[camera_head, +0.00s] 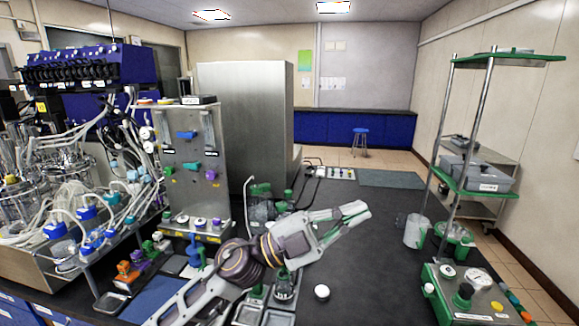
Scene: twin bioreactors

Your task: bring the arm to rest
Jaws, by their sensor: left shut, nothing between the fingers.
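My left arm comes in from the bottom, left of the middle, and reaches up and to the right across the black bench (385,270). My left gripper (360,210) is at its end, over the middle of the bench. Its fingers are together and hold nothing. It points to the right and slightly away from me. My right gripper is out of view. The arm hides part of the bench and some glassware behind it.
Bioreactor vessels with tangled tubing (70,190) crowd the left. A steel panel with valves (192,165) stands beside them. A green-shelved rack (475,180) is at the right. A small white-topped jar (321,292) stands below the gripper. The bench right of it is fairly clear.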

